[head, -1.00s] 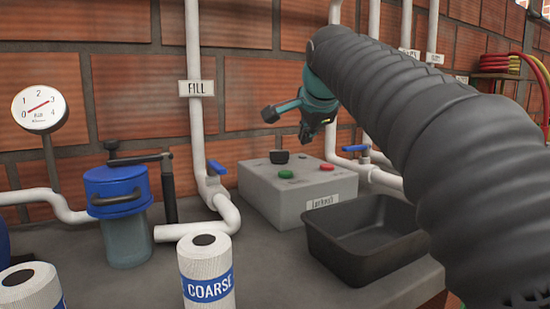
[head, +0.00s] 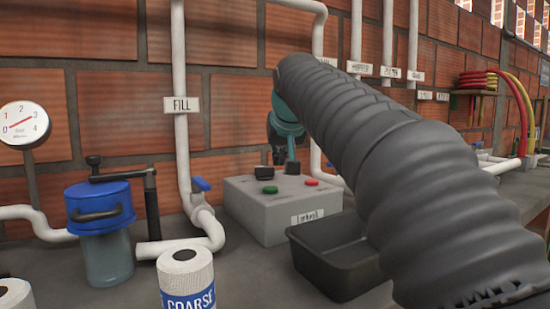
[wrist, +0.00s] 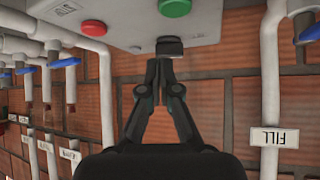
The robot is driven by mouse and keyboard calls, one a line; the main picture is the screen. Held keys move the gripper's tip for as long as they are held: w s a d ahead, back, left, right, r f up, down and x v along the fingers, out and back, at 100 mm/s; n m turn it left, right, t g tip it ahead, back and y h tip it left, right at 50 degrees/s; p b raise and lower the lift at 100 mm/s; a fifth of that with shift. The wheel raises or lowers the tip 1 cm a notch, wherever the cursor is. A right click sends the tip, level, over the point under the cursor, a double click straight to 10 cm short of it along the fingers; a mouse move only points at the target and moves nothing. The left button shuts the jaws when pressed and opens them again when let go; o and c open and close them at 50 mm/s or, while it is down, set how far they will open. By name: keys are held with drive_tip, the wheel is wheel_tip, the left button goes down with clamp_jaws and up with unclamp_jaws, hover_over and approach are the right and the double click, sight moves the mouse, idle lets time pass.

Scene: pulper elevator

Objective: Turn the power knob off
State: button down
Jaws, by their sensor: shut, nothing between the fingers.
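The grey control box (head: 285,218) stands on the counter against the brick wall. On its top are a black knob (head: 263,172), a green button (head: 270,189) and a red button (head: 312,182). My gripper (head: 282,165) is just above the back of the box, right of the knob, partly hidden by my arm. In the wrist view the picture is upside down. There my gripper (wrist: 159,66) is shut and empty, its fingertips close to the black knob (wrist: 169,47). I cannot tell whether they touch it.
A black tray (head: 340,262) sits in front of the box. A white pipe with a blue valve handle (head: 201,184) stands to its left. Further left are a blue-lidded canister (head: 100,205), a COARSE roll (head: 187,280) and a gauge (head: 24,125).

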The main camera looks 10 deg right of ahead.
sight(270, 176)
drive_tip(key=x, duration=0.8)
drive_tip(key=shift+a+f+b, duration=0.1)
drive_tip(key=shift+f+b, duration=0.05)
drive_tip(key=shift+b, duration=0.15)
drive_tip(key=shift+w+r+p, duration=0.2)
drive_tip(key=shift+w+p, duration=0.1)
drive_tip(key=shift+w, duration=1.55)
